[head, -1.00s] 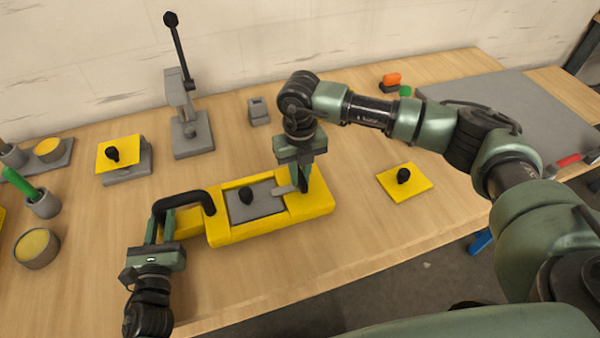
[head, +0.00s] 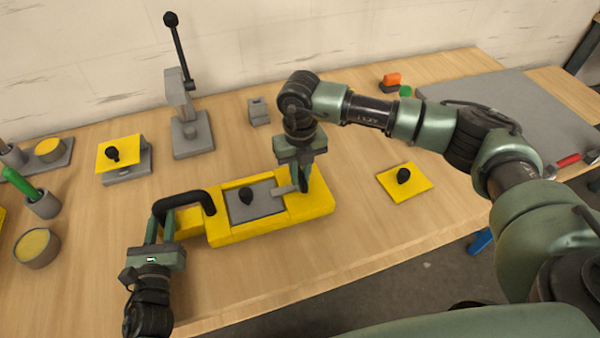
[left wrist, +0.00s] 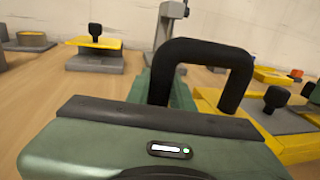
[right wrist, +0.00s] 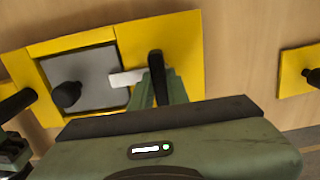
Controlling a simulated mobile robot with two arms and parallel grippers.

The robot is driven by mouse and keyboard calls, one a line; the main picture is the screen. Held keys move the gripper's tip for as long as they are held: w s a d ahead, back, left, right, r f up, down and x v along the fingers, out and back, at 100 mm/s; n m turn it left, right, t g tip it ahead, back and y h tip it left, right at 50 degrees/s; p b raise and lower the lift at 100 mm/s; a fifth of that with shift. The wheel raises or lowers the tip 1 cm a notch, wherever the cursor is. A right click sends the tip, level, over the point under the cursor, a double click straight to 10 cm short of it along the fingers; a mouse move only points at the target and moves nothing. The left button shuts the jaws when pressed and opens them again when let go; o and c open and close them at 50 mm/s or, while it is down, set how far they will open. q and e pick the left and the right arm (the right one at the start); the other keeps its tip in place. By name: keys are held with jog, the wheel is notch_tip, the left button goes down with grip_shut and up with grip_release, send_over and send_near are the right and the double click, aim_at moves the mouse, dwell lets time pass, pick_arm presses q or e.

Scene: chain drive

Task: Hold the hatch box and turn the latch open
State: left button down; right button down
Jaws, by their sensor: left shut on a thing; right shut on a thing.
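The yellow hatch box (head: 225,235) lies on the table with a grey hatch plate (head: 262,205) and black knob set into its top. My left gripper (head: 160,230) is shut on the black arched handle (head: 186,199) at the box's left end; the handle also shows in the left wrist view (left wrist: 205,47). My right gripper (head: 303,184) points down at the box's right part, shut on the latch's upright black grip (right wrist: 155,66). The pale latch bar (right wrist: 126,78) still reaches left over the edge of the hatch plate. The fingers partly hide the latch in the head view.
A yellow plate with a black knob (head: 403,177) lies to the right. A grey lever stand (head: 190,135), a small grey block (head: 259,111) and a yellow-topped block (head: 120,158) stand behind. Cups stand at the far left. Bare table lies in front of the box.

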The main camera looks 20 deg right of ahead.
jog(key=shift+m, duration=0.3)
dwell(0.4)
jog(key=m, duration=1.2)
jog(key=shift+m, duration=0.3)
jog(key=m, duration=0.4)
jog(key=shift+m, duration=0.3)
jog(key=c, duration=1.4)
grip_release()
jog(key=shift+o, duration=0.2)
